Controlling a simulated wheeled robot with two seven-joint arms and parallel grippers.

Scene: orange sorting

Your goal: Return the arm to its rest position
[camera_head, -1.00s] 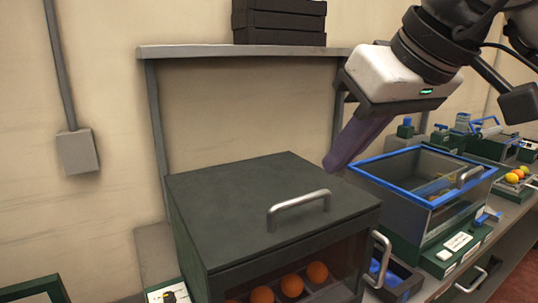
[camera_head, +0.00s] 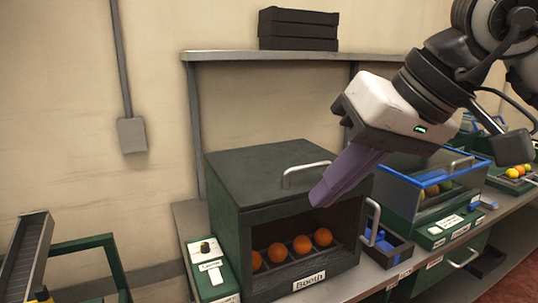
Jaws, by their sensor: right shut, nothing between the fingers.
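My right gripper (camera_head: 322,196) is at the upper right of the head view, pointing down and to the left. Its purple fingers are shut with nothing between them. Its fingertips show in front of the dark green booth (camera_head: 265,180), near the booth's top handle (camera_head: 300,172); the gap in depth is hard to tell. Inside the booth's front opening, several oranges (camera_head: 302,245) sit in a row on a tray. My left gripper is not in view.
A shelf (camera_head: 260,54) with black crates (camera_head: 298,29) hangs above the booth. A blue-rimmed bin (camera_head: 418,181) stands to the right, with more coloured fruit (camera_head: 515,171) beyond. A control box (camera_head: 212,272) is left of the booth, and a green-framed rack (camera_head: 70,250) stands at the far left.

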